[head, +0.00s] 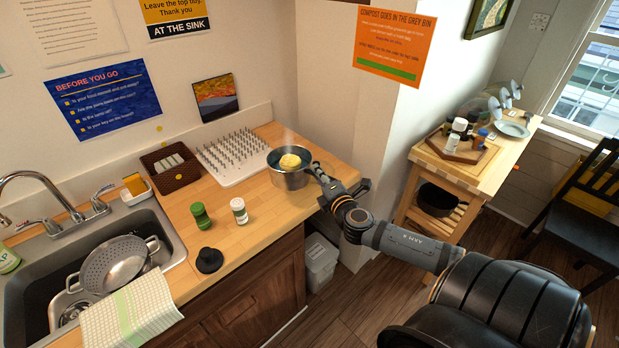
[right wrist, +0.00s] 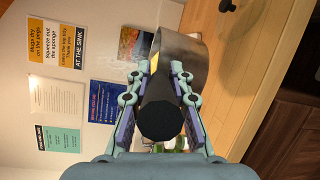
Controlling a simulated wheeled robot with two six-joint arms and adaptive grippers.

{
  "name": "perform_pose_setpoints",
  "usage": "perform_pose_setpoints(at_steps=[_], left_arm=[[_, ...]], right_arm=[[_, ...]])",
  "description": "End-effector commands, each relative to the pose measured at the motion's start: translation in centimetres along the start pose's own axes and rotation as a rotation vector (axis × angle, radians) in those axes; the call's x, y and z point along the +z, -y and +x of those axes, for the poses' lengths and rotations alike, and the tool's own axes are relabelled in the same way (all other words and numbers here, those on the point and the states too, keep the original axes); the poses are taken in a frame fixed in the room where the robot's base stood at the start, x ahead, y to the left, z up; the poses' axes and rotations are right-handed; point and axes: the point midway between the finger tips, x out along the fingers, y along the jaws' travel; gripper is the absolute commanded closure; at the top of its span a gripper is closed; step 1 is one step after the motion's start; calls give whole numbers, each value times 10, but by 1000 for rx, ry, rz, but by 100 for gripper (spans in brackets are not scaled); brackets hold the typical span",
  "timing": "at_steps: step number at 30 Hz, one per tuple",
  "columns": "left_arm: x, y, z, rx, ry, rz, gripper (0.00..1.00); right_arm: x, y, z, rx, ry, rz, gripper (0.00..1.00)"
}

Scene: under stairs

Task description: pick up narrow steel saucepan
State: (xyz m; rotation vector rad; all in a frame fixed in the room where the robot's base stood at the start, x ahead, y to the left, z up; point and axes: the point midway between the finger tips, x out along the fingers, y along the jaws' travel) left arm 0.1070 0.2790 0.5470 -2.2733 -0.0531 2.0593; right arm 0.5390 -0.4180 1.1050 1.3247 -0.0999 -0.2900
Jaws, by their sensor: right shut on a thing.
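The narrow steel saucepan (head: 291,180) is upright at the right end of the wooden counter, with something round and yellow (head: 290,161) inside. I cannot tell whether its base touches the counter. My right gripper (head: 318,173) reaches it from the right. In the right wrist view, the gripper (right wrist: 160,82) is shut on the pan's dark handle (right wrist: 161,118), whose end faces the camera. The steel wall of the pan (right wrist: 186,60) shows beyond the fingers. My left gripper is not in view.
A white pegged board (head: 232,157) and a brown basket (head: 170,166) stand behind and left of the pan. A green jar (head: 200,216), a white-labelled jar (head: 239,211) and a black object (head: 209,260) stand nearer. The sink holds a colander (head: 113,264). A wooden cart (head: 465,165) stands right.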

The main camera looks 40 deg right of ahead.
Motion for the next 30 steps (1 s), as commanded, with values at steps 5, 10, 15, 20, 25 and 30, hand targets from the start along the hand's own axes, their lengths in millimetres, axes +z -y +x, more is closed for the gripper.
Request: perform_pose_setpoints(at_steps=[5, 10, 15, 20, 25, 30], left_arm=[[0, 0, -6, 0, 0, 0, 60], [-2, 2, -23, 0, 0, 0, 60], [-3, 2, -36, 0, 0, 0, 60], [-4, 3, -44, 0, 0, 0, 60], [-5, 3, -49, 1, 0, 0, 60], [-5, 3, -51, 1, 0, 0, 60]], right_arm=[[10, -9, -10, 10, -8, -5, 100], [25, -13, -21, 5, -4, -6, 100], [35, -16, -29, 6, -3, -2, 100], [42, -15, -34, 6, -1, -1, 100], [46, -16, -37, 8, -1, 0, 100], [48, -15, -39, 8, -3, 2, 100]])
